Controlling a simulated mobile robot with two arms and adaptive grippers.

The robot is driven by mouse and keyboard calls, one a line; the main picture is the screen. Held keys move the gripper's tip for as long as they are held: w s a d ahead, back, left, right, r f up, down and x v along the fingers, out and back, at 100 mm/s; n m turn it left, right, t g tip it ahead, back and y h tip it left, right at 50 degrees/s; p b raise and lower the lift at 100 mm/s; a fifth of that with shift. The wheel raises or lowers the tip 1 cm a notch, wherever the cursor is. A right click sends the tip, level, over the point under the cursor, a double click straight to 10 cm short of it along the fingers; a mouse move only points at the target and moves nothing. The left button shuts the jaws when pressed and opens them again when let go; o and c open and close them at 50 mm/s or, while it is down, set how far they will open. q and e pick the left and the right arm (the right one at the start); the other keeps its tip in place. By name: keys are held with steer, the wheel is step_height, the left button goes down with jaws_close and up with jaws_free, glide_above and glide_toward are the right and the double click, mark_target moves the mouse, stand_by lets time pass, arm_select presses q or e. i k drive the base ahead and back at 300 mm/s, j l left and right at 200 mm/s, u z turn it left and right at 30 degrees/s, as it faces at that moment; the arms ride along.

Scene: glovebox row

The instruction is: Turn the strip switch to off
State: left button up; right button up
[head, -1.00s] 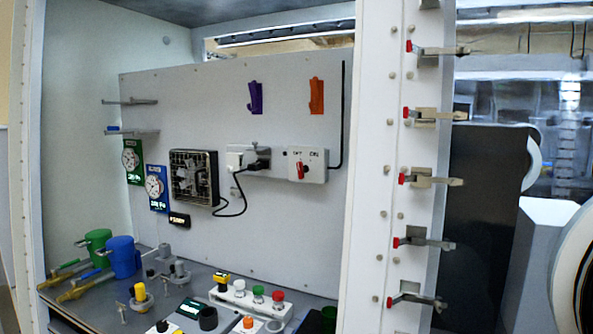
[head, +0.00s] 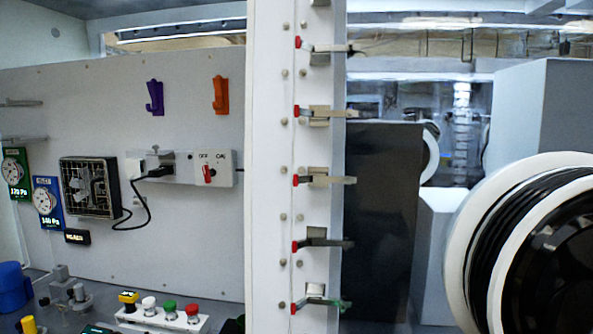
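The strip switch is a red toggle (head: 209,174) on the right end of a white power strip (head: 222,177) fixed to the grey back panel. The labels OFF, on the left, and ON, on the right, stand above it. The toggle looks roughly upright with a slight tilt; its exact setting is too small to tell. A black plug (head: 157,172) sits in the strip's left part, with a black cord running to the fan (head: 90,188). Neither of my grippers is in the head view.
A white door post (head: 268,170) with red-tipped clamps (head: 318,181) stands right of the panel. A large black and white round port (head: 535,250) is at the right. Purple (head: 155,98) and orange (head: 221,95) hooks hang above the strip. A button box (head: 160,318) stands below.

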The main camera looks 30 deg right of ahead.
mark_target(206, 173)
steer(key=i+j+z, duration=0.2)
steer(key=z, duration=0.25)
steer(key=i+j+z, duration=0.15)
steer(key=j+z, duration=0.25)
steer(key=i+j+z, duration=0.15)
steer(key=j+z, duration=0.15)
steer(key=z, duration=0.15)
steer(key=j+z, duration=0.45)
steer(key=i+l, duration=0.05)
steer(key=l, duration=0.05)
